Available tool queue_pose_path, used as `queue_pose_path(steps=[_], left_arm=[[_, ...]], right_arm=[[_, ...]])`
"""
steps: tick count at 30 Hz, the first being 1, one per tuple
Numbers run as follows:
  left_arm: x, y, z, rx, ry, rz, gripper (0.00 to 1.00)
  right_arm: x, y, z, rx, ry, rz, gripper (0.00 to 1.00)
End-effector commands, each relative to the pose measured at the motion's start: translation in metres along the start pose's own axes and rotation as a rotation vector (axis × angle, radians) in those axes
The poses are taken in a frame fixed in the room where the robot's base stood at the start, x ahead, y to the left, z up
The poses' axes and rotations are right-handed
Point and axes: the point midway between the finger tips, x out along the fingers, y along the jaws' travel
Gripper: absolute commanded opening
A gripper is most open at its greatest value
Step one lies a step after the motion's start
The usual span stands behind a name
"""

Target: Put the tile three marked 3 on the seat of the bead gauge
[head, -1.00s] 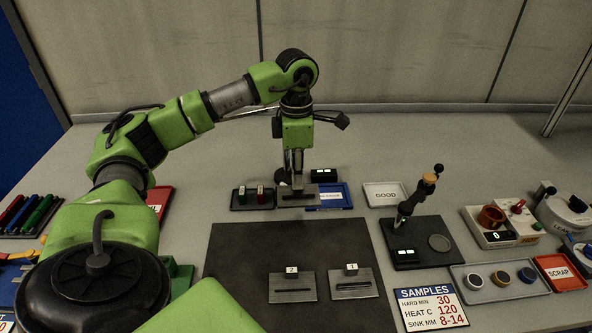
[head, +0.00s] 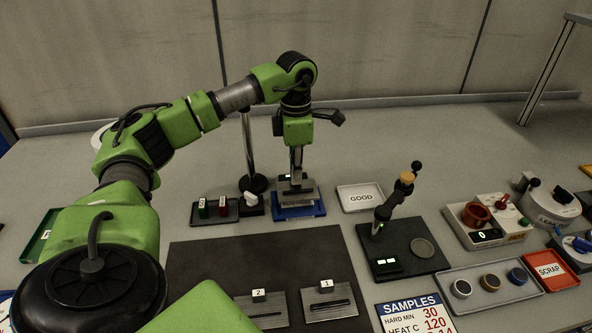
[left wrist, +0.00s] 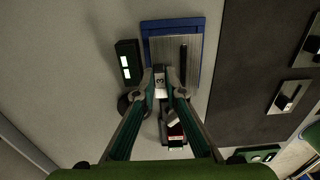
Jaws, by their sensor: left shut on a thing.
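My left gripper (head: 296,176) is shut on the raised block of tile three, a grey slotted plate (head: 299,189). In the left wrist view the gripper (left wrist: 161,88) grips the block marked 3, and the plate (left wrist: 178,50) extends ahead of it. The plate is over a blue tray (head: 303,213), whose rim also shows in the left wrist view (left wrist: 172,23). I cannot tell whether plate and tray touch. A black readout (left wrist: 127,63) with two lit fields is beside the tray. No bead gauge label is readable, so its seat is uncertain. My right gripper is not in view.
A small dark holder (head: 213,213) is further left. The white GOOD tray (head: 361,210) is to the right. Tiles 2 (head: 260,310) and 1 (head: 329,303) lie on the dark mat.

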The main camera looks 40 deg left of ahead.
Motion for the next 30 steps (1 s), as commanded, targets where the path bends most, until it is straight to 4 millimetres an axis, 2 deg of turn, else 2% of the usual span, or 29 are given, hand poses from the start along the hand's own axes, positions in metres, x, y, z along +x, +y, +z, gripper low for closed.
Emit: queue_pose_path(steps=[30], left_arm=[[-0.0013, -0.0001, 0.0008, 0.0, -0.002, 0.0, 0.0]], right_arm=[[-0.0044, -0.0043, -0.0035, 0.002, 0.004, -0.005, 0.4]])
